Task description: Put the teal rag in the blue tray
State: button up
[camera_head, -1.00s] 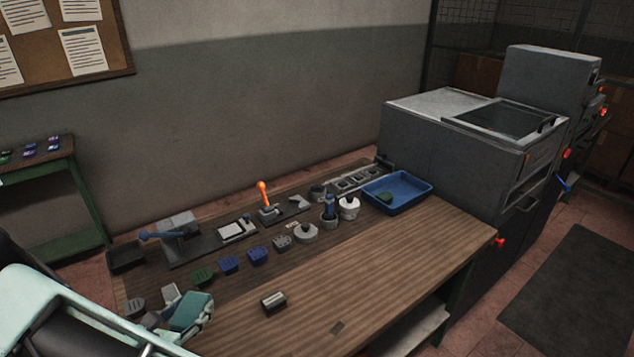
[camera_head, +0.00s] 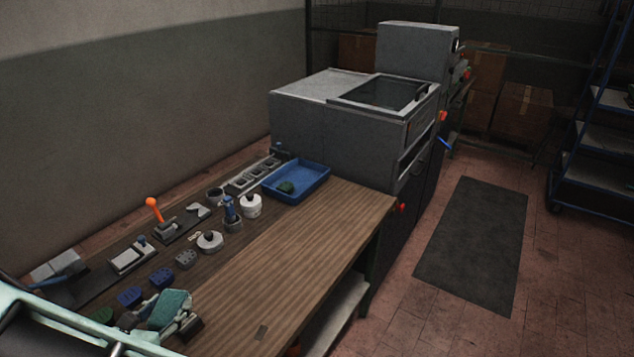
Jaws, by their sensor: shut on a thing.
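My gripper (camera_head: 160,318) is at the lower left, above the front part of the bench. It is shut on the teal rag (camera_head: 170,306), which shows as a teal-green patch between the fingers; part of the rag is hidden. The blue tray (camera_head: 318,184) stands at the far end of the bench beside the grey machine, well up and to the right of my gripper. A small dark green lump (camera_head: 286,187) lies in the tray near its left side.
The bench's right front (camera_head: 300,240) is clear. The grey machine (camera_head: 350,125) borders the tray.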

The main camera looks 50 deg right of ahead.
aim_at(300, 180)
jog(key=l+z, duration=0.3)
jog(key=l, duration=0.35)
jog(key=l+z, duration=0.15)
jog(key=l, duration=0.5)
jog(key=i+l+z, duration=0.15)
jog(key=l, duration=1.15)
jog(key=i+l, duration=0.15)
jog(key=l, duration=1.1)
jog(key=i+l, duration=0.15)
jog(key=l, duration=0.45)
jog(key=l+z, duration=0.1)
jog(key=l, duration=0.55)
